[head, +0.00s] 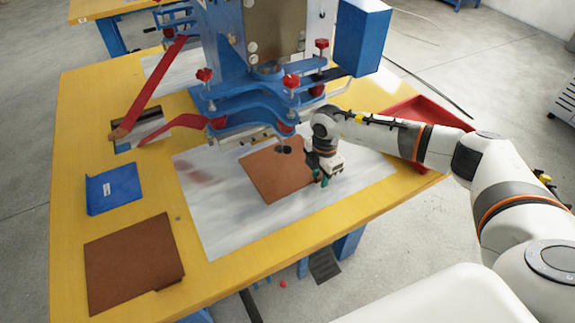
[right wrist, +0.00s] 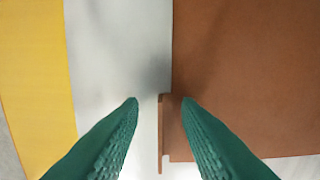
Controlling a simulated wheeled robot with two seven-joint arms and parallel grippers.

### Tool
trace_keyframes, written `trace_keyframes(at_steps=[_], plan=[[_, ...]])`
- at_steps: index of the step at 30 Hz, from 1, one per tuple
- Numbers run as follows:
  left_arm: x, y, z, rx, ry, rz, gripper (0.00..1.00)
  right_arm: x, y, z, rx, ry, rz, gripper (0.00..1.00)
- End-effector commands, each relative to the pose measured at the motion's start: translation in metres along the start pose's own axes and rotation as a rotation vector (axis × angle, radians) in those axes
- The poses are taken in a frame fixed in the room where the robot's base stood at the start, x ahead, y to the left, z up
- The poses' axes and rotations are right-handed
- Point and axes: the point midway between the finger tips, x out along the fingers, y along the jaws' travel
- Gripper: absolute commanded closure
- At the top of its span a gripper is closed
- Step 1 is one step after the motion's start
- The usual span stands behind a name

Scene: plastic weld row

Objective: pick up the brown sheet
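A flat brown sheet (head: 272,172) lies on the shiny metal plate under the blue press. It fills the right side of the right wrist view (right wrist: 245,75), with its edge running up the middle. A narrow brown strip (right wrist: 161,140) at that edge shows between my fingers. My right gripper (head: 321,177) is at the sheet's right edge, low over the plate. In the right wrist view its green fingers (right wrist: 161,101) stand apart, one on each side of the strip, with gaps visible. Whether a finger touches the sheet I cannot tell. My left gripper is out of view.
The metal plate (head: 215,215) lies on a yellow table (head: 65,180). The blue press (head: 250,115) with red knobs stands just behind the sheet. A red tray (head: 440,115) is behind my right arm.

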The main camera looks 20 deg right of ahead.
Motion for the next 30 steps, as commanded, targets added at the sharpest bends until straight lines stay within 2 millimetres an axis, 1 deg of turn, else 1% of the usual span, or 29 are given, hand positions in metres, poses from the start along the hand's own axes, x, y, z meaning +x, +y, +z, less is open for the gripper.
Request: trace_keyframes(at_steps=[4, 5, 10, 23, 26, 30], plan=[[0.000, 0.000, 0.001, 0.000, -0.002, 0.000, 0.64, 0.000, 0.000, 0.000, -0.001, 0.000, 0.000, 0.70], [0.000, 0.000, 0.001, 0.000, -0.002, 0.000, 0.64, 0.000, 0.000, 0.000, -0.001, 0.000, 0.000, 0.72], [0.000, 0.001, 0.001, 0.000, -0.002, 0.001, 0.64, 0.000, 0.000, 0.000, 0.000, 0.000, -0.001, 0.99], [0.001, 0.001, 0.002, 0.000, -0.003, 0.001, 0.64, -0.003, -0.001, 0.000, 0.000, 0.000, -0.003, 1.00], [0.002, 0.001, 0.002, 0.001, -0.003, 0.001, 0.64, -0.008, -0.001, 0.000, 0.000, 0.000, -0.004, 1.00], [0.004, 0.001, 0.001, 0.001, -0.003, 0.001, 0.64, -0.023, -0.001, 0.000, -0.001, 0.000, -0.005, 1.00]])
